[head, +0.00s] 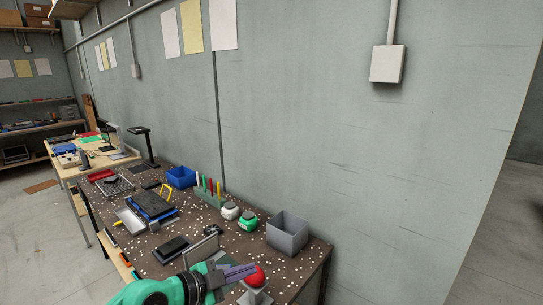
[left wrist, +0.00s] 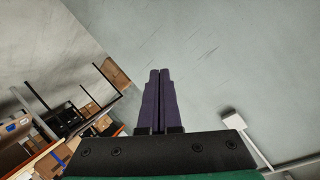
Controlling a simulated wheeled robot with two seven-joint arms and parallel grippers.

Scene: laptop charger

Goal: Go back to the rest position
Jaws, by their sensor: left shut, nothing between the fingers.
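My left gripper (head: 240,271) reaches in from the bottom of the head view on its green arm, above the near end of the dark workbench. Its two purple fingers lie together with nothing between them; they also show side by side in the left wrist view (left wrist: 159,95), pointing at the grey wall. A red round button (head: 255,277) on a grey base is just beside the fingertips; I cannot tell whether they touch. A black laptop-like device (head: 151,204) lies farther back on the bench. My right gripper is in neither view.
The speckled workbench (head: 285,262) stands along the wall. On it are a grey bin (head: 287,232), a green-and-white jar (head: 248,222), a blue bin (head: 181,177) and a small black box (head: 171,248). A wooden table (head: 66,172) stands behind. Floor is clear at left.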

